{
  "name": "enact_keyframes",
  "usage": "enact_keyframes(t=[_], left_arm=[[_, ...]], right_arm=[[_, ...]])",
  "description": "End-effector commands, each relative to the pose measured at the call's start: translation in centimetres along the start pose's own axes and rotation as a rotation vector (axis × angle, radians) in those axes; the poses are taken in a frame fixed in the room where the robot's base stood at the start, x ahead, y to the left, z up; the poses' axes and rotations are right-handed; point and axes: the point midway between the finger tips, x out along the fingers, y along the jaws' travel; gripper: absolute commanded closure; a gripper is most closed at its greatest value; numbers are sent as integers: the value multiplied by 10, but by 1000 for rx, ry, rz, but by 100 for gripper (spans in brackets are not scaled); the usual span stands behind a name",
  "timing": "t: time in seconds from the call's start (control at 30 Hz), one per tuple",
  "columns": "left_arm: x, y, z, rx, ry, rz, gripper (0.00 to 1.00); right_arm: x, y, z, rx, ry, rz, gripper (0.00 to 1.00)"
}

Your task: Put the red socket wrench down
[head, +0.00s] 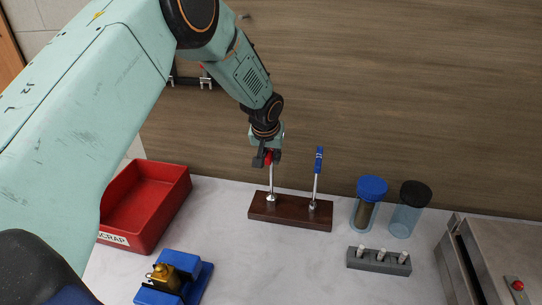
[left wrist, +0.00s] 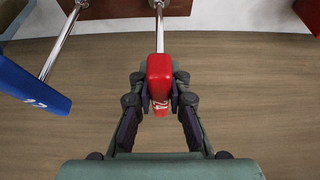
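The red socket wrench (head: 271,180) stands upright, red handle up, with its lower end at the left position of a dark wooden block (head: 290,212). I cannot tell whether the block bears its weight. My left gripper (head: 267,157) is shut on the red handle, coming down from above. In the left wrist view the red handle (left wrist: 160,78) sits between the two fingertips (left wrist: 160,92), and its metal shaft runs to the block (left wrist: 130,8). My right gripper is out of view.
A blue-handled wrench (head: 319,160) stands in the block's right position. To the right are a blue-lidded jar (head: 367,205), a black-lidded jar (head: 408,212), a grey holder (head: 379,261) and a metal unit (head: 500,262). A red bin (head: 150,208) and blue fixture (head: 176,280) are left.

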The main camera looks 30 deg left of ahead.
Motion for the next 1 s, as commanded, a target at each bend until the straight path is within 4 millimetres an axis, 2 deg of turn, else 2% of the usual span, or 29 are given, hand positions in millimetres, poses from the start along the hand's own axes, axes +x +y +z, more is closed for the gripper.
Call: enact_keyframes(t=[0.03,0.23,0.6,0.77,1.0], left_arm=[[1,0,1,0,-2,0,80],[0,0,1,0,-2,0,63],[-3,0,0,0,-1,0,62],[-21,0,0,1,1,1,62],[-62,0,0,1,1,1,62]], right_arm=[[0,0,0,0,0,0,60],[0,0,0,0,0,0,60],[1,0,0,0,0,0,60],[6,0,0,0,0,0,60],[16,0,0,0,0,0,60]])
